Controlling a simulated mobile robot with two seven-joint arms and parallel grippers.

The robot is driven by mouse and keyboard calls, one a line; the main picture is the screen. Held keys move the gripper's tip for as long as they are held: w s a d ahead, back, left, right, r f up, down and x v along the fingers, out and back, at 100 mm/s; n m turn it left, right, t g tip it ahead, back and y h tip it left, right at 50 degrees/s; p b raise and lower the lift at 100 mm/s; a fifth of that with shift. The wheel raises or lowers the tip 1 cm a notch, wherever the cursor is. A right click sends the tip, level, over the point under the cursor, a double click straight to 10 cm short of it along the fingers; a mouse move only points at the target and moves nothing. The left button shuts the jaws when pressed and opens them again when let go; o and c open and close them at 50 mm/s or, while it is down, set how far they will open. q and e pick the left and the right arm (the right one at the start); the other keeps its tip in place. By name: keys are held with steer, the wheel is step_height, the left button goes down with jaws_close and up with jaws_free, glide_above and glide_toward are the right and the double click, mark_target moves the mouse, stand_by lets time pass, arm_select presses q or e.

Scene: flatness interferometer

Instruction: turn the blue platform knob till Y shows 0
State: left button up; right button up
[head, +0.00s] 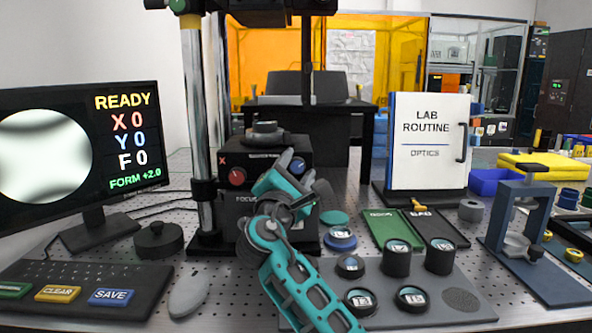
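The monitor (82,150) at the left reads READY, with X 0, Y 0 and F 0, and FORM +2.0 below. The instrument's platform (262,150) stands at centre, with a red knob (237,176) marked X on its front left. The blue knob does not show; my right gripper (287,170) covers the front right of the platform. The gripper is teal with grey pads, right up against that area in the picture. I cannot tell whether its fingers are closed on anything. My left gripper is out of view.
A keyboard panel (88,284) with CLEAR and SAVE keys and a grey mouse (188,292) lie at front left. A grey mat (455,276) with several dark round parts lies at front right. A white LAB ROUTINE board (427,160) stands behind it.

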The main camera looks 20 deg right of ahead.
steer(key=shift+o, duration=0.2)
steer(key=v, duration=1.3)
stand_by(1.4)
